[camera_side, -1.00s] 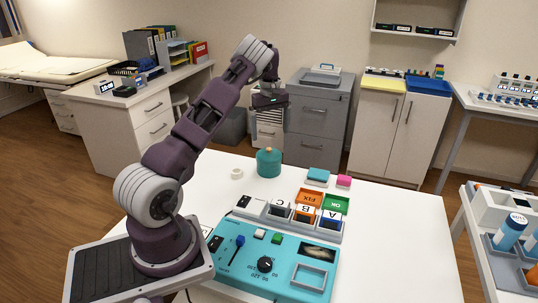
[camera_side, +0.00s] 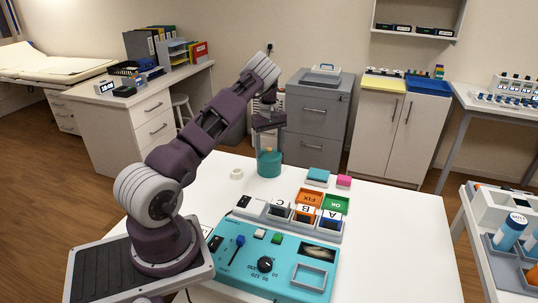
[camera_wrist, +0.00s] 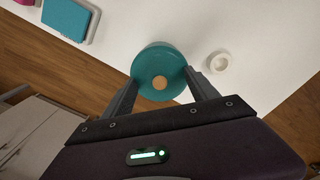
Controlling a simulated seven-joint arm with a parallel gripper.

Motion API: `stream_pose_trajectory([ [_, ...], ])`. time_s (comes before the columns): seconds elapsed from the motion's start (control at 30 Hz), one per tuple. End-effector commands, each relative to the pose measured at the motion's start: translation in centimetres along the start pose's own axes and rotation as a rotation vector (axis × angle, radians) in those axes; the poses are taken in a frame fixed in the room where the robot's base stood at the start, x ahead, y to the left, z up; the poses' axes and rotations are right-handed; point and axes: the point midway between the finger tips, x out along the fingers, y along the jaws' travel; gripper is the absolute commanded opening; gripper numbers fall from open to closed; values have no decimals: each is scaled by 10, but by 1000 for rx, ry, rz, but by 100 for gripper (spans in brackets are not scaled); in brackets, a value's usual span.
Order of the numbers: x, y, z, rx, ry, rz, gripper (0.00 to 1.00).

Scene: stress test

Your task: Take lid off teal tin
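The teal tin (camera_side: 268,168) stands upright near the far edge of the white table. Its teal lid (camera_wrist: 158,66) with a round orange-tan knob (camera_wrist: 158,83) is on top in the wrist view. My gripper (camera_side: 269,148) points down over the tin, with its fingers at the lid's height. In the wrist view my gripper (camera_wrist: 160,80) has its fingers apart on either side of the knob, near the lid's rim. I cannot tell whether the fingertips touch the lid.
A white tape roll (camera_side: 237,174) lies left of the tin. The turquoise control panel (camera_side: 240,272) and the labelled card holder (camera_side: 327,237) are nearer the camera.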

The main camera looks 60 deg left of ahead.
Motion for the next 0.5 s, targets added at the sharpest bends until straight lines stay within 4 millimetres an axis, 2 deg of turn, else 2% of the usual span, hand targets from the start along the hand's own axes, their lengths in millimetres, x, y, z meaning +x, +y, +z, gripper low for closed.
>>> stream_pose_trajectory([
  [0.47, 3, -1, 1, 0, -4, -5, 25],
  [0.5, 0, -1, 1, 0, -5, -5, 18],
])
